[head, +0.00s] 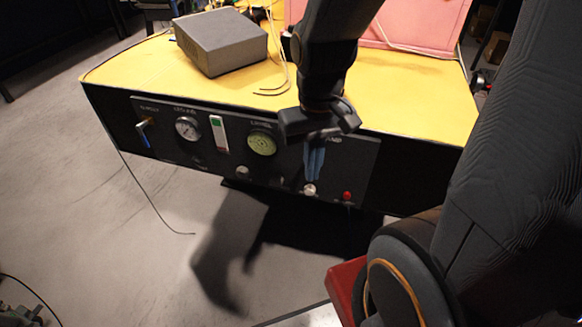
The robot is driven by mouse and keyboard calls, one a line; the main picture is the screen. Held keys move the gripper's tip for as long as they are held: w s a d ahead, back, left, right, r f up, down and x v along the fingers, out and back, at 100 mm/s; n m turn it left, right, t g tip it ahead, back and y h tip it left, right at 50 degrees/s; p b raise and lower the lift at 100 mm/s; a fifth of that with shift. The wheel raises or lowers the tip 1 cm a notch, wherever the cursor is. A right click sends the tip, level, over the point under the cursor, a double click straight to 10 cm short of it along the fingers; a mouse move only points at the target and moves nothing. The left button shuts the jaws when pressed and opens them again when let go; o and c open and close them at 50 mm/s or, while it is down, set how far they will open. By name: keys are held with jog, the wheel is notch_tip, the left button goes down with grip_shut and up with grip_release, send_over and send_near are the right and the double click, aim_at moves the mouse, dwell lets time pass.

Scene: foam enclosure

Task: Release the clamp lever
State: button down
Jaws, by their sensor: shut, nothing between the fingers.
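The black control panel (205,160) is on the front face of a yellow-topped bench. My gripper (314,178) points down in front of the panel's right part, its blue fingers shut together and empty. A label partly covered by my gripper sits at the upper right of the panel. A pale round knob (309,189) shows just below the fingertips; I cannot tell whether they touch it. No clamp lever can be clearly made out; the area behind my gripper is hidden. A small blue-handled lever (143,131) is at the panel's far left.
The panel also carries a dial gauge (187,128), a green-and-white indicator (218,133), a yellow-green round dial (262,142), another small knob (242,170) and a red button (347,196). A grey box (222,42) and loose cables lie on the yellow top (135,72). Floor in front is mostly clear.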

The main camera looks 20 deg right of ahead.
jog(key=w+a+f+m+h+p, duration=0.1)
jog(key=w+a+m+h+p, duration=0.1)
jog(key=w+a+m+h, duration=0.5)
jog(key=w+a+m, duration=0.1)
jog(key=w+a, duration=0.1)
jog(key=w, duration=0.3)
jog(key=shift+f, duration=0.35)
jog(key=shift+a, duration=0.1)
jog(key=d+f+p, duration=0.1)
jog(key=d+f, duration=0.1)
jog(key=d, duration=0.1)
jog(key=s+d+f+p, duration=0.1)
jog(key=d+f, duration=0.2)
jog(key=s+d+f+p, duration=0.1)
jog(key=d+f+p, duration=0.1)
jog(key=d+f, duration=0.1)
jog(key=shift+d, duration=0.15)
